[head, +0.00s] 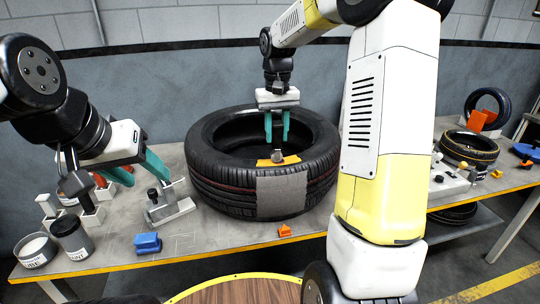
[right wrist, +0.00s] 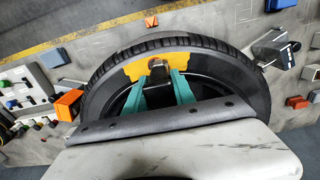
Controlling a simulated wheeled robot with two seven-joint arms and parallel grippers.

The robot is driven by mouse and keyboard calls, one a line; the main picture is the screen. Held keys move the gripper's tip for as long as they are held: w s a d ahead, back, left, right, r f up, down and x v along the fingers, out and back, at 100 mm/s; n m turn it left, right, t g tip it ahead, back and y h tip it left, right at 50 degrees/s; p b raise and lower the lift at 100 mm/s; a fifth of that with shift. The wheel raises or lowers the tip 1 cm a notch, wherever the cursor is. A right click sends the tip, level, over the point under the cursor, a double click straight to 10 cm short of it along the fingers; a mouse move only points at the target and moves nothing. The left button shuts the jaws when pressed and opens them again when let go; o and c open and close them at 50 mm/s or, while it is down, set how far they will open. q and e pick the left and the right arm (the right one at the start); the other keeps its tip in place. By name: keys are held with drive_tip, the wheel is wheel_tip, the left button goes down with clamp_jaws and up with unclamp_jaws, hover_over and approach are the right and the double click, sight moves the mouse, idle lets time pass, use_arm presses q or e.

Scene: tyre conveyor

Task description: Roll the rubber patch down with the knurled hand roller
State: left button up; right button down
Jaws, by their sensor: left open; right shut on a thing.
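A black tyre (head: 225,180) lies flat on the table, a grey sheet draped over its front tread (head: 281,192). A yellow piece (head: 264,162) sits on the near inner edge of the tyre; it shows in the right wrist view (right wrist: 190,57) with a reddish spot by the roller. I cannot tell which part is the rubber patch. My right gripper (head: 277,138) points down inside the tyre opening, shut on the small hand roller (head: 278,156), whose metal head is at the yellow piece; contact is unclear. My left gripper (head: 138,170) is open and empty, left of the tyre.
A metal stand (head: 170,210) is left of the tyre. A blue block (head: 147,243), an orange piece (head: 285,231), a dark can (head: 72,238) and a pale tub (head: 36,250) are near the front. More tyres (head: 470,148) stand at the right.

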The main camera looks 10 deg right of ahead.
drive_tip(key=shift+d, duration=0.15)
drive_tip(key=shift+d, duration=0.75)
drive_tip(key=shift+a, duration=0.2)
drive_tip(key=shift+a, duration=0.7)
drive_tip(key=shift+r, duration=3.55)
drive_tip(key=shift+s, duration=0.1)
